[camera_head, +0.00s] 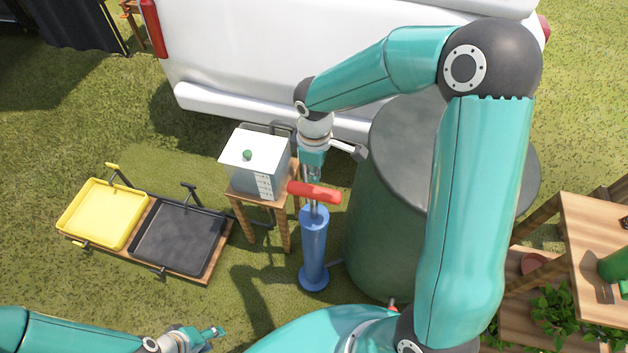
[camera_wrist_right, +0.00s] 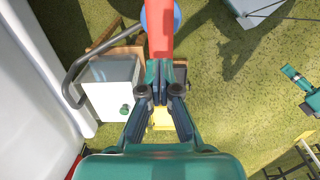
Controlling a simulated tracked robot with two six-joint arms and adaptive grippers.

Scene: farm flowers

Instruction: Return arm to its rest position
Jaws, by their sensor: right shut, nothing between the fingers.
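My right arm reaches over from the right in the head view, and its gripper (camera_head: 312,172) points down just above the red handle (camera_head: 314,192) of a blue pump (camera_head: 314,248). In the wrist view the right gripper (camera_wrist_right: 160,75) has its fingers together with nothing between them. The red handle (camera_wrist_right: 160,30) shows just beyond the fingertips; I cannot tell whether they touch it. My left gripper (camera_head: 212,336) is low at the lower left of the head view, over grass and away from objects. Its fingers are too small to judge.
A white box with a green knob (camera_head: 247,155) stands on a wooden stool (camera_head: 245,202) left of the pump. A large green barrel (camera_head: 375,225) is close on its right. A white vehicle (camera_head: 250,50) stands behind. Yellow (camera_head: 103,213) and black (camera_head: 178,238) trays lie left.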

